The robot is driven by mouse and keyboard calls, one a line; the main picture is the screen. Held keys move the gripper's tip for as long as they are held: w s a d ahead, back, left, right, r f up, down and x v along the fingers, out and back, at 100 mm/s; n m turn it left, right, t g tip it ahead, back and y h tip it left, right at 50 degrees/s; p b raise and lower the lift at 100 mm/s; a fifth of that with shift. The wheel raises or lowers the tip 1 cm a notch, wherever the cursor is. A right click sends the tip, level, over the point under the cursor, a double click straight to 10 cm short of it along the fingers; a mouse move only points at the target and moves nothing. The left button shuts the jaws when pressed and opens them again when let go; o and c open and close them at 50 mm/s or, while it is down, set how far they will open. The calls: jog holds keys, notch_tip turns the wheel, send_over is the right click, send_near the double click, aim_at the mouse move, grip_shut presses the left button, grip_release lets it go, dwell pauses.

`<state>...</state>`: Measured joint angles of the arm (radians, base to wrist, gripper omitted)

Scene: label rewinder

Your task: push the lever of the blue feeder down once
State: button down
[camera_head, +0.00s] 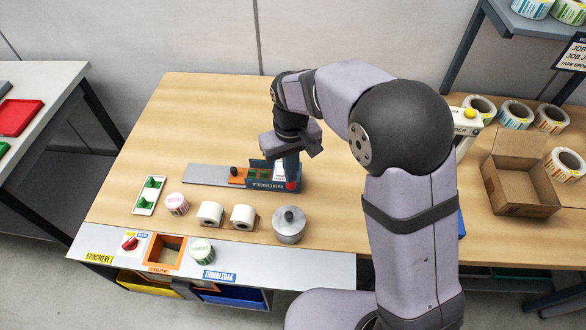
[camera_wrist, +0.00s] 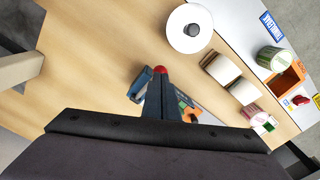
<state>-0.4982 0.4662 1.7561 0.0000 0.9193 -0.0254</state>
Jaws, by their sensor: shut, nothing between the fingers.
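The blue feeder (camera_head: 264,185) stands on the wooden table, with its name on the front face and a grey strip running off to the left. A red knob (camera_head: 291,186), apparently the lever's end, shows at its right end. My gripper (camera_head: 291,176) points down right at that knob, shut and empty. In the wrist view, the red knob (camera_wrist: 160,69) shows just beyond my shut fingertips (camera_wrist: 160,78), and part of the blue feeder (camera_wrist: 140,83) shows beside them. Whether the fingers touch the knob I cannot tell. My fingers hide most of the lever.
An orange-framed chute (camera_head: 166,252) is at the front edge. An open cardboard box (camera_head: 518,178) lies at the right. The table behind the feeder is clear.

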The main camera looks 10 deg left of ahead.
jog(key=shift+f, duration=0.1)
dwell(0.3)
jog(key=shift+f+b, duration=0.3)
jog(key=shift+f, duration=0.5)
jog(key=shift+f+b, duration=0.55)
jog(key=shift+f, duration=0.15)
jog(key=shift+r, duration=0.1)
jog(key=shift+r+p, duration=2.3)
jog(key=shift+r, duration=0.2)
